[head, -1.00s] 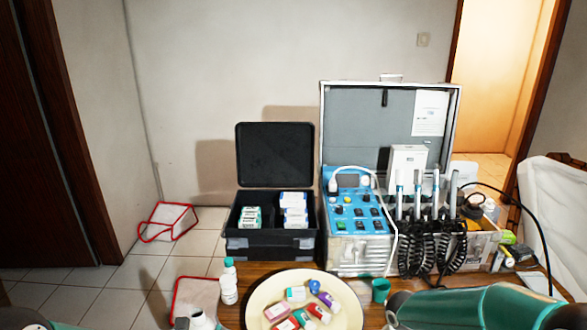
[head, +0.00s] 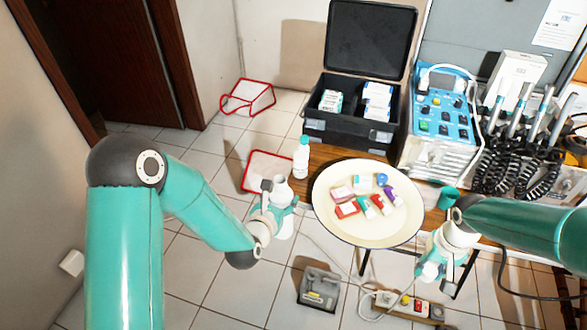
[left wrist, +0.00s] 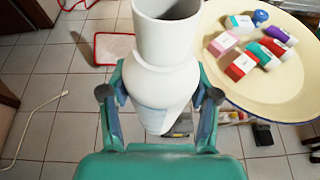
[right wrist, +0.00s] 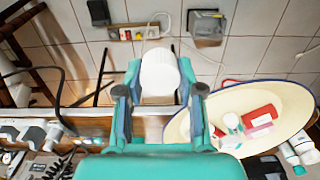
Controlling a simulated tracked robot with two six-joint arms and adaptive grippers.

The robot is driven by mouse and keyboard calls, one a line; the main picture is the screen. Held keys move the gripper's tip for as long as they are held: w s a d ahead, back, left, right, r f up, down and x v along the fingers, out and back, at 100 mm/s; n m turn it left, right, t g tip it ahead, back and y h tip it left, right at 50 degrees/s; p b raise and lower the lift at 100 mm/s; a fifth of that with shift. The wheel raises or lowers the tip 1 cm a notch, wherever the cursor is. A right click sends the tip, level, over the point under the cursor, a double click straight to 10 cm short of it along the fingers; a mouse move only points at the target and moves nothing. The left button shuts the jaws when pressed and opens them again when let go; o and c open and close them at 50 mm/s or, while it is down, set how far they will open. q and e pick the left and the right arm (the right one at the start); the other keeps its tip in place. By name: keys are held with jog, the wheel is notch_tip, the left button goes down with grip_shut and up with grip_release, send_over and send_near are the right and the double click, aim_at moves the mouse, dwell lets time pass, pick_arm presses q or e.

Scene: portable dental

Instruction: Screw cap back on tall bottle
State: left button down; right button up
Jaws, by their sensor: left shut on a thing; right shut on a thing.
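The tall white bottle (head: 284,224) is held in my left gripper (head: 274,205), off the left front edge of the table. In the left wrist view the bottle (left wrist: 165,85) shows a wide, open, uncapped neck between the fingers, which are shut on its body. My right gripper (head: 437,258) is shut on a white round cap (head: 430,270), in front of the table's right part. The cap (right wrist: 160,72) also shows between the fingers in the right wrist view. Bottle and cap are well apart.
A cream plate (head: 335,225) with several small boxes lies on the table between the grippers. A small white bottle with a teal cap (head: 301,160) and a teal cup (head: 448,197) stand nearby. A black case (head: 345,138) and a dental unit (head: 440,120) are behind.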

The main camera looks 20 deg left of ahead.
pick_arm(q)
jog(key=s+d+m+g+h, duration=0.1)
jog(key=s+d+m+h, duration=0.2)
jog(key=d, duration=0.4)
jog(key=s+d+f+m+g+h, duration=0.1)
jog(key=s+d+m+g+h, duration=0.1)
jog(key=s+d+m+h, duration=0.2)
jog(key=s+d+h, duration=0.1)
jog(key=d, duration=0.2)
jog(key=shift+s+d+f+m, duration=0.3)
jog(key=shift+s+d, duration=0.05)
jog(key=shift+s, duration=0.05)
pick_arm(e)
jog(key=shift+s+n, duration=0.2)
jog(key=shift+n, duration=0.1)
jog(key=r+n, duration=0.2)
jog(key=shift+d+r, duration=0.2)
jog(key=shift+r, duration=0.2)
jog(key=a+r+n, duration=0.4)
jog(key=a+r, duration=0.2)
jog(key=a, duration=0.6)
jog(key=a+r+n, duration=0.3)
jog(key=a+r, duration=0.4)
jog(key=a, duration=0.6)
jog(key=shift+s+r+n, duration=0.3)
jog(key=shift+n, duration=0.1)
jog(key=shift+d+f, duration=0.1)
